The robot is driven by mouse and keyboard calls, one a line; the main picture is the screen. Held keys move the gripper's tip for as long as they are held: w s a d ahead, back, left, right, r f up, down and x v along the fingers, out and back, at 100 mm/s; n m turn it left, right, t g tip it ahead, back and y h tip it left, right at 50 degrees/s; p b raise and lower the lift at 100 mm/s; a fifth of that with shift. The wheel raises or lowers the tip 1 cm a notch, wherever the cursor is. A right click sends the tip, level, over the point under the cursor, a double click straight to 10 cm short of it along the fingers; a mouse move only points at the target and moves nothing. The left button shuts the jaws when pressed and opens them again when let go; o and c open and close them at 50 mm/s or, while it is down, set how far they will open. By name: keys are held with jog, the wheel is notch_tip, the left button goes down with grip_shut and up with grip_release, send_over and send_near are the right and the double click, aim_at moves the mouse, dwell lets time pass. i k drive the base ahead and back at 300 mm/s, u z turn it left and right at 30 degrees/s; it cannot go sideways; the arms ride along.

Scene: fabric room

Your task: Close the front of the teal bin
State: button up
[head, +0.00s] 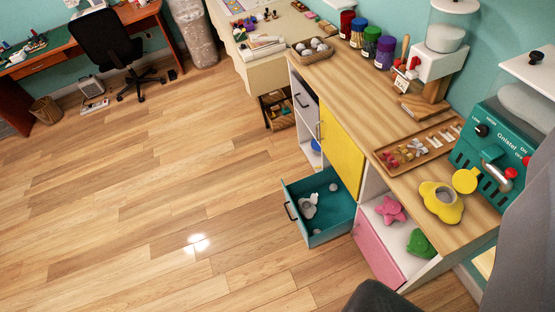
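The teal bin (331,234) is a drawer in the lower part of the wooden-topped cabinet. It is pulled out into the room, over the floor. Its front panel, with a dark handle (291,211), faces left and stands well away from the cabinet. Inside lie a grey-white toy-like object (308,205) and small pale round pieces. No gripper fingers show. A dark rounded shape at the bottom edge and a large grey shape at the right edge are close to the camera; I cannot tell which part of me they are.
The yellow door (341,150) above the bin is shut. The wooden floor (170,190) left of the bin is clear. A black chair (108,48) stands far back.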

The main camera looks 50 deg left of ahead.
aim_at(335, 215)
jog(key=u, duration=0.65)
jog(key=k, duration=0.55)
jog(key=u, duration=0.35)
jog(key=i, duration=0.5)
jog(key=u, duration=0.2)
jog(key=k, duration=0.45)
jog(key=z, duration=0.7)
jog(key=i, duration=1.45)
jog(key=u, duration=0.4)
